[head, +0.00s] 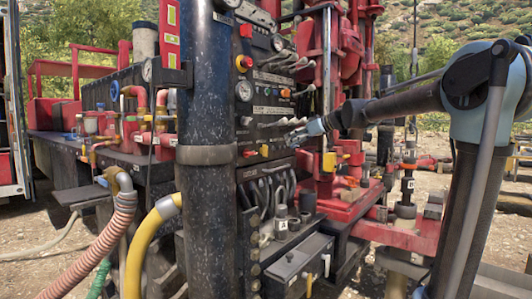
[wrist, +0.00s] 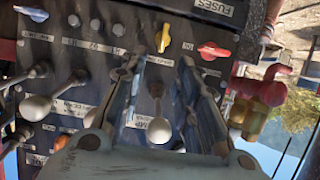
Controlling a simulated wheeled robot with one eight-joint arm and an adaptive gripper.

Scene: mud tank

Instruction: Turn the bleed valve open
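The black control panel (head: 262,110) stands behind the dark column in the head view. My gripper (head: 296,137) is close in front of the panel's right side. In the wrist view my gripper (wrist: 160,70) is open, its two fingers apart. A lever with a pale ball knob (wrist: 158,130) shows between the fingers. A yellow handle (wrist: 162,38) lies just beyond the fingertips, with a red handle (wrist: 214,51) to its right and a white handle (wrist: 32,13) far left. I cannot tell which is the bleed valve; no readable label names it.
More ball-knob levers (wrist: 36,107) stick out left of my gripper. A red pipe with a brass fitting (wrist: 255,100) sits close on the right. In the head view a yellow hose (head: 143,240) and the column (head: 205,220) stand in front of the machine.

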